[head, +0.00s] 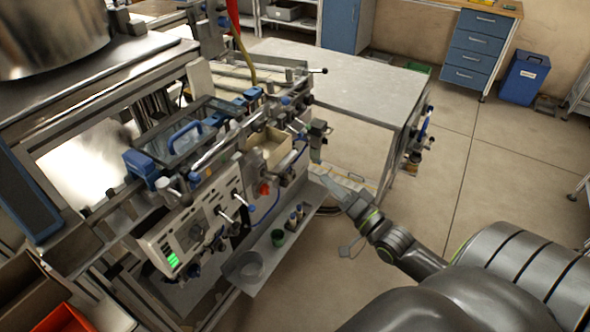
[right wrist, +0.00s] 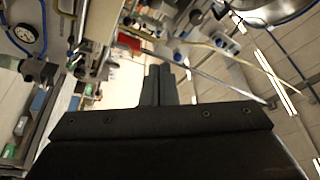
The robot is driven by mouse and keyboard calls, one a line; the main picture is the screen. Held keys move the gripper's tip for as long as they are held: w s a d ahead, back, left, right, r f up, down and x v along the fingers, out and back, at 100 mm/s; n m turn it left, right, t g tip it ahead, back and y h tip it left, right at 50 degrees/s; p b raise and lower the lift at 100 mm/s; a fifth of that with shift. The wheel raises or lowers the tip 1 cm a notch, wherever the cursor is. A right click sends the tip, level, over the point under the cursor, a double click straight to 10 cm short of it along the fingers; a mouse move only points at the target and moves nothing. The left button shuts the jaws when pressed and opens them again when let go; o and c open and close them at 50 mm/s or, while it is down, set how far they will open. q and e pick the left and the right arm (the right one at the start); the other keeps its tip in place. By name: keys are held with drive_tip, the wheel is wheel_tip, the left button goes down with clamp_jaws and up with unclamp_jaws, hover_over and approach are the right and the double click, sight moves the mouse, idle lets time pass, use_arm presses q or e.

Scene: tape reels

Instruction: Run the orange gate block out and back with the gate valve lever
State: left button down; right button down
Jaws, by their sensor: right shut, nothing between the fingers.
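A small orange-red piece (head: 264,188), which may be the gate block, sits at the front of the machine beside the control panel. I cannot tell which of the several small levers and knobs on the machine is the gate valve lever. My right gripper (head: 326,181) reaches in from the right and stands off the machine's right end. It is shut and empty; in the right wrist view its two dark fingers (right wrist: 158,72) lie together, with no lever between them. My left gripper is not in view.
The control panel (head: 183,242) with a green display faces the front. A grey table (head: 350,82) stands behind. The floor at the right is open.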

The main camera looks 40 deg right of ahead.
sight(275, 174)
drive_tip(key=w+a+b, duration=0.1)
drive_tip(key=w+a, duration=0.3)
drive_tip(key=w, duration=0.4)
drive_tip(key=shift+w+f+b, duration=0.25)
drive_tip(key=shift+w+b, duration=0.05)
drive_tip(key=shift+b, duration=0.05)
idle(0.5)
drive_tip(key=shift+s+f+t+b, duration=0.2)
drive_tip(key=shift+f+t+b, duration=0.2)
drive_tip(key=shift+f+t, duration=0.2)
idle(0.4)
drive_tip(key=shift+f+m, duration=0.2)
drive_tip(key=shift+m, duration=0.1)
